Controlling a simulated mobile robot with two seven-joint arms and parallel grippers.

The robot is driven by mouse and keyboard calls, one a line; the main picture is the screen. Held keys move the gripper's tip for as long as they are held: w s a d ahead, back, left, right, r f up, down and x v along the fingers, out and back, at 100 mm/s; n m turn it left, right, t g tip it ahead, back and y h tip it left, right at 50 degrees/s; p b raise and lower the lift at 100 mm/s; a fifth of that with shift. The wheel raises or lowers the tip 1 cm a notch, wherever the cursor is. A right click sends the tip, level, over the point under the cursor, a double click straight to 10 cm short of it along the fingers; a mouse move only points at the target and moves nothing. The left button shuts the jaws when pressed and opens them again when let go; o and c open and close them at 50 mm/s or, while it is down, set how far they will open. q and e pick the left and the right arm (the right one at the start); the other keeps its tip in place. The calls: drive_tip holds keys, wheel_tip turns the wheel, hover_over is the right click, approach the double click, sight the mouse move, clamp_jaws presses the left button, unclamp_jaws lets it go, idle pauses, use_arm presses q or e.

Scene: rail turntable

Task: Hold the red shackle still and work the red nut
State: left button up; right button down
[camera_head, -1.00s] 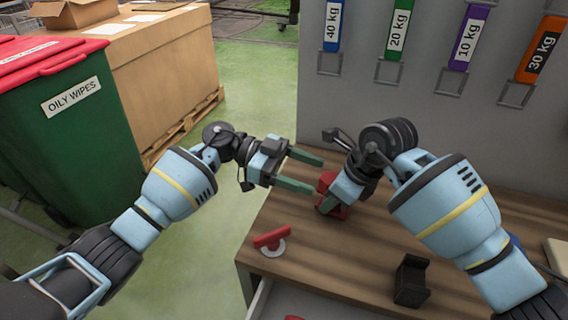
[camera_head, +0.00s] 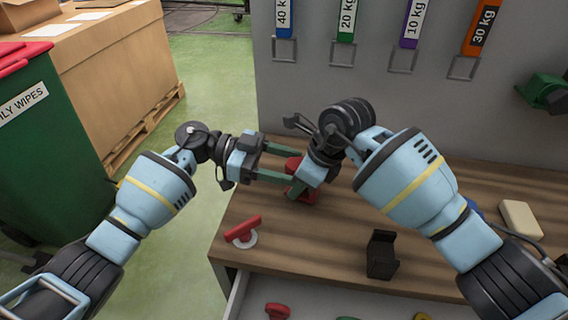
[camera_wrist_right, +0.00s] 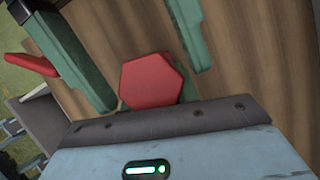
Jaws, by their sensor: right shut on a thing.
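The red shackle (camera_head: 302,195) stands on the wooden bench, partly covered by both grippers. The red nut shows in the right wrist view as a hexagon (camera_wrist_right: 152,82) close in front of the right gripper's body. My right gripper (camera_head: 308,180) comes down from the right and is shut on the red nut; its fingers are mostly hidden. My left gripper (camera_head: 285,168) reaches in from the left with its two green fingers apart, one on each side of the red shackle. I cannot tell whether they touch it.
A red handle on a white disc (camera_head: 242,232) lies near the bench's left edge. A black bracket (camera_head: 381,255) stands towards the front. An open drawer (camera_head: 310,295) below holds small coloured parts. A grey panel with weight labels stands behind.

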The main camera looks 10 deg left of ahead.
use_arm(q)
drive_tip(key=shift+o, duration=1.1)
drive_tip(key=shift+w+a, duration=0.1)
drive_tip(key=a, duration=0.4)
drive_tip(key=a+r, duration=0.1)
drive_tip(key=a, duration=0.3)
drive_tip(key=a+r, duration=0.1)
drive_tip(key=a, duration=0.3)
drive_tip(key=shift+f, duration=0.1)
drive_tip(key=w+m+g, duration=0.2)
drive_tip(key=shift+w+d+f+g, duration=0.2)
drive_tip(key=shift+w+f+g, duration=0.1)
drive_tip(key=shift+g, duration=0.1)
